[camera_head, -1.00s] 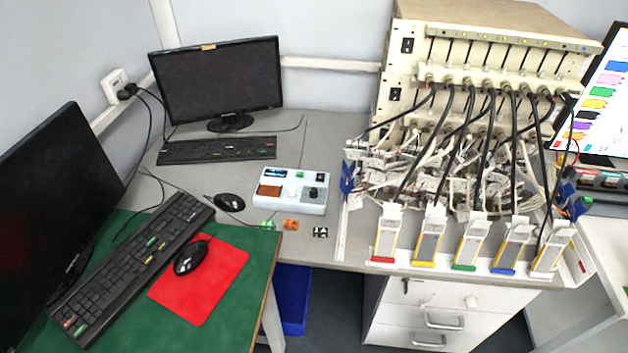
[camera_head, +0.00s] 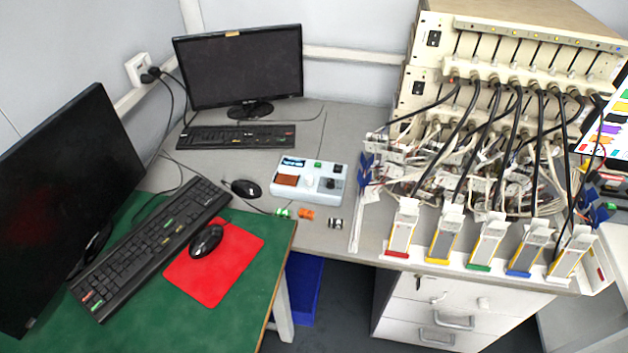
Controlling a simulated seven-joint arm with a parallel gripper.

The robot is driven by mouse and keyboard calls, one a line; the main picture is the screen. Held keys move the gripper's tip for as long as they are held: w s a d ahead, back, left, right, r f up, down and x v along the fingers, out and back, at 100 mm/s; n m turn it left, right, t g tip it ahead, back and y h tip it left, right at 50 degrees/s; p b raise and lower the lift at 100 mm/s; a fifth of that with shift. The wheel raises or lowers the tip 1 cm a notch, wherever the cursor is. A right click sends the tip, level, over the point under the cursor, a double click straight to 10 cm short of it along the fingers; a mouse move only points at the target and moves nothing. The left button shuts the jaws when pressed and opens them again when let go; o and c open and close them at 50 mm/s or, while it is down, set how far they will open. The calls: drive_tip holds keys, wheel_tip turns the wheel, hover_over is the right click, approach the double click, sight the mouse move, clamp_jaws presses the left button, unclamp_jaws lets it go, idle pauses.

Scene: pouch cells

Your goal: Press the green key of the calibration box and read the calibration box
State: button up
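The calibration box (camera_head: 309,192) is a pale blue-white box on the grey table, in the middle of the head view. On its top are a small dark display (camera_head: 293,162) with faint lit text too small to read, a green key (camera_head: 318,165) at the back, a brown-orange panel (camera_head: 287,180), a white round knob or post and a dark part at the right. Nothing covers the box. My gripper is not in view.
Small green, orange and black-white items (camera_head: 306,214) lie in front of the box. A black mouse (camera_head: 246,188) is left of it, a keyboard (camera_head: 236,137) and monitor (camera_head: 240,68) behind. At right stands a cabled rack (camera_head: 425,85) with several pouch-cell holders (camera_head: 403,228).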

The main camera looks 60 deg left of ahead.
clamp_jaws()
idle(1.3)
